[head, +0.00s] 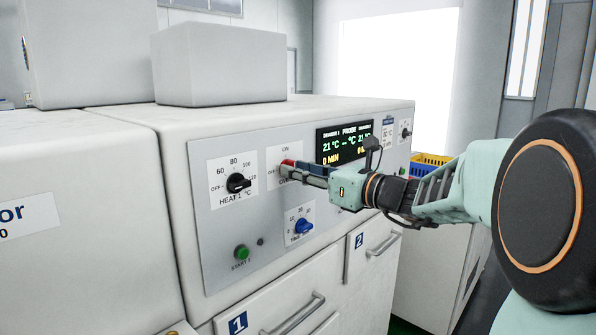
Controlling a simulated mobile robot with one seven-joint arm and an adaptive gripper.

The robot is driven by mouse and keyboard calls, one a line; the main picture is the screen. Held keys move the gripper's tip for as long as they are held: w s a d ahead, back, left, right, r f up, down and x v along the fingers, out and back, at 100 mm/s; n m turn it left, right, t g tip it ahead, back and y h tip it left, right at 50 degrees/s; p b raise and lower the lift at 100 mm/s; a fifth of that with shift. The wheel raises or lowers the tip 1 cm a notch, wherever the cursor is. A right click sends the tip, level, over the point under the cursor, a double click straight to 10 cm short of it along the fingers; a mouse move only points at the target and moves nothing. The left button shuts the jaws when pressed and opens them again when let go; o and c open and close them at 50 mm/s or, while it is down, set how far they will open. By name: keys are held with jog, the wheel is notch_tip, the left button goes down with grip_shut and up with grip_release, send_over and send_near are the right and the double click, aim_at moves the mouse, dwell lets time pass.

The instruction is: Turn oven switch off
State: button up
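The oven's control panel (205,245) faces me in the head view. The oven switch (288,162) shows as a small red part below the printed "ON" label, with "OFF" printed to its left. My gripper (286,168) reaches in from the right, with its fingertips at the switch. The fingers cover most of the switch, so its exact position is hidden. I cannot tell whether the fingers are closed on it or only beside it.
A heat knob (238,183) is left of the switch, a blue timer knob (303,226) below it and a green start button (242,252) lower left. A lit display (344,143) is close to my gripper. Drawer handles (300,312) stick out below.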

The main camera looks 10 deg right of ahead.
jog(key=shift+c, duration=0.6)
grip_shut()
jog(key=shift+f+n+b, duration=0.1)
jog(key=shift+n+b, duration=0.2)
jog(key=shift+b, duration=0.1)
jog(key=shift+s+a+f+n+b, duration=0.1)
jog(key=shift+n+b, duration=4.2)
jog(key=shift+b, duration=0.75)
jog(key=shift+a+f+n+b, duration=0.1)
jog(key=shift+n+b, duration=4.2)
jog(key=shift+b, duration=0.7)
